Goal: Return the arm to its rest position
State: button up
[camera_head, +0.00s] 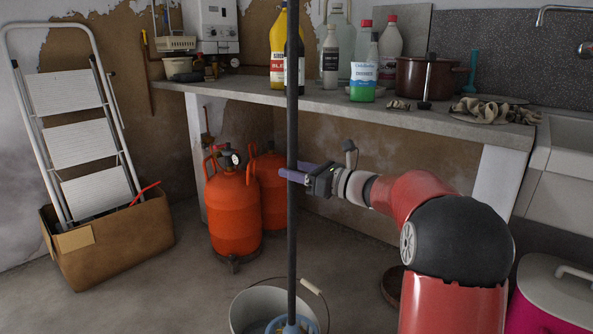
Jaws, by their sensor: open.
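My gripper (292,172) is near the middle of the head view, at the end of my red and black arm, which reaches in from the lower right. Its purple fingers are open and point left. A dark upright pole (292,225) crosses the view at the fingertips. I cannot tell whether the pole stands between the fingers, touches them or is only in line with them. The pole's foot ends in a blue piece (291,325) at a white bucket (256,300) on the floor. Nothing else shows in the fingers.
A worktop (330,100) with bottles and a dark red pot (428,78) stands behind my gripper. Orange gas cylinders (233,212) stand left of it. A stepladder (75,120) in a cardboard box (115,245) is farther left. A pink bin (535,312) is at lower right.

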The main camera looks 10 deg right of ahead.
jog(key=v, duration=0.7)
jog(key=s+a+f+n+g+h, duration=0.3)
jog(key=s+a+f+n+g, duration=0.1)
jog(key=s+a+n, duration=0.4)
jog(key=s+a+f+n+g+h, duration=0.25)
jog(key=s+a+n+g, duration=0.2)
jog(key=s, duration=0.65)
jog(key=s+d+f+n+h, duration=0.2)
jog(key=s+f+n+h, duration=0.2)
jog(key=s+n, duration=0.3)
jog(key=s+d+f+n+t+h, duration=0.1)
jog(key=s+d+f+n+h, duration=0.2)
jog(key=s+n, duration=0.4)
jog(key=shift+s+d+f+h, duration=0.2)
jog(key=shift+s+f+h, duration=0.3)
jog(key=shift+h, duration=0.05)
jog(key=shift+n+t, duration=0.25)
